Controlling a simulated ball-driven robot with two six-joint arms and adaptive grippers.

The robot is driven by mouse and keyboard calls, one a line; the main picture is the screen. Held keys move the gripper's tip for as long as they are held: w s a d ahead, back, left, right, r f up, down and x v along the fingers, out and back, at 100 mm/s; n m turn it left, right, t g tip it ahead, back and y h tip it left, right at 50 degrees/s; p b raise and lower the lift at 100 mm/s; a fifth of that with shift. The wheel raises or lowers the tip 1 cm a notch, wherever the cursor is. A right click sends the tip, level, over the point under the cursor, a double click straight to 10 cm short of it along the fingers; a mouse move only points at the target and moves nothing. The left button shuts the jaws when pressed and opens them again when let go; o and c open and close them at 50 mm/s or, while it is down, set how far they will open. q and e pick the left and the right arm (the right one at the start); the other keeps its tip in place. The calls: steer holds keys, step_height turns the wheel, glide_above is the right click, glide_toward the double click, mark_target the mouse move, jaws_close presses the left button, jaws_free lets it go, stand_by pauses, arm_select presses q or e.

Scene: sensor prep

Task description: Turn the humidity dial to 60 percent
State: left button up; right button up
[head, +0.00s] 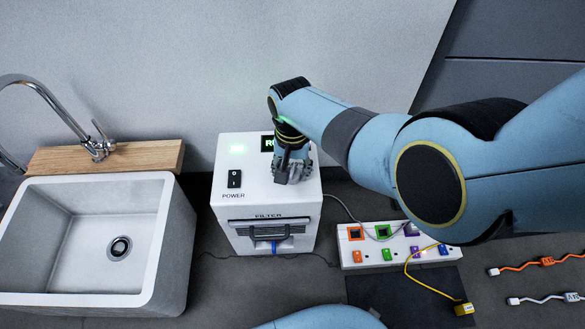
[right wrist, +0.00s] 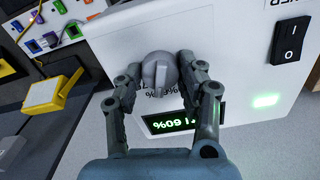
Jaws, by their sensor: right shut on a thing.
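The humidity dial (right wrist: 158,72) is a grey round knob with a raised grip bar on the top of a white humidifier box (head: 235,205). My right gripper (head: 288,178) reaches down onto it from above. In the right wrist view the two fingers of my right gripper (right wrist: 160,70) are shut on the dial, one on each side. In the head view the gripper hides the dial. A green-lit display (right wrist: 172,123) appears upside down in the wrist view and seems to include "60%"; a finger covers part of it. Percent marks show beside the dial. My left gripper is not in view.
A black power switch (head: 234,179) and a green light sit on the box top. A filter handle (head: 268,231) is on its front. A sink (head: 60,190) stands left. A socket strip (head: 350,262), a yellow plug (head: 464,309) and loose cables lie right.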

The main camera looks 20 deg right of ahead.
steer(key=o, duration=1.1)
steer(key=shift+o, duration=0.4)
